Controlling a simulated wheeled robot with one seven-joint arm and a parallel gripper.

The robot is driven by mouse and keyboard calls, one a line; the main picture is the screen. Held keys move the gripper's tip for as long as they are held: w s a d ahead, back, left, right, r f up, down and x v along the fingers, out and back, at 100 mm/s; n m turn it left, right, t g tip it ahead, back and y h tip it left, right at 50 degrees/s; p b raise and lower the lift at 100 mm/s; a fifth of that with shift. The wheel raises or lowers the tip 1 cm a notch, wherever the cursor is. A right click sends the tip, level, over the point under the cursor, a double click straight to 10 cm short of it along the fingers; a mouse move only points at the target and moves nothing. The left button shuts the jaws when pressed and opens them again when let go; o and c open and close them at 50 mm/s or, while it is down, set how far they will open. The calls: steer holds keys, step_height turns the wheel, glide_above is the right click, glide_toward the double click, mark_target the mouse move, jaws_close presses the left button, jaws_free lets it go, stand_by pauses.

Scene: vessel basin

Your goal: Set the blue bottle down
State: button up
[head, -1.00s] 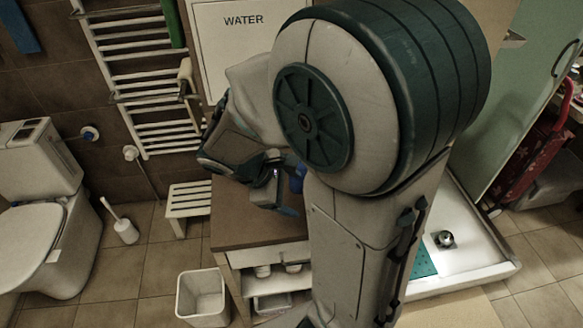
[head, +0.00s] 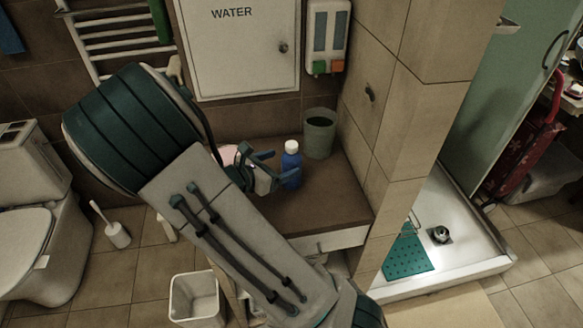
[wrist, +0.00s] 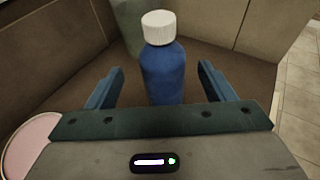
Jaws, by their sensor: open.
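The blue bottle (head: 291,167) with a white cap stands upright on the brown counter (head: 325,205). It also shows in the wrist view (wrist: 163,70), between and a little beyond my fingers, with its lower part hidden behind the gripper body. My gripper (head: 276,168) is open, and its two blue fingers (wrist: 158,85) are spread to the left and right of the bottle with gaps on both sides.
A grey-green bin or cup (head: 319,134) stands behind the bottle near the wall corner. A pink round thing (wrist: 32,145) lies left of my gripper. The tiled wall (head: 400,100) bounds the counter on the right. The counter front is clear.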

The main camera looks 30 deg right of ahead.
mark_target(296, 156)
steer(key=x, duration=0.6)
steer(key=shift+s+d+f, duration=0.1)
steer(key=shift+d+f, duration=0.1)
steer(key=shift+d, duration=0.1)
steer(key=c, duration=1.3)
steer(key=shift+r, duration=0.1)
steer(key=shift+r, duration=0.45)
steer(key=r, duration=0.1)
steer(key=s+r, duration=0.1)
steer(key=r, duration=0.1)
steer(key=shift+d+r, duration=0.1)
steer(key=shift+r, duration=0.15)
steer(key=s+d+r+b, duration=0.1)
steer(key=s+r, duration=0.1)
steer(key=s, duration=0.1)
steer(key=s+d+r+b, duration=0.1)
steer(key=s+r+b, duration=0.1)
steer(key=s, duration=0.1)
steer(key=s+d+r+b, duration=0.1)
steer(key=s+r, duration=0.1)
steer(key=s, duration=0.2)
steer(key=shift+d+r, duration=0.1)
steer(key=shift+d, duration=0.3)
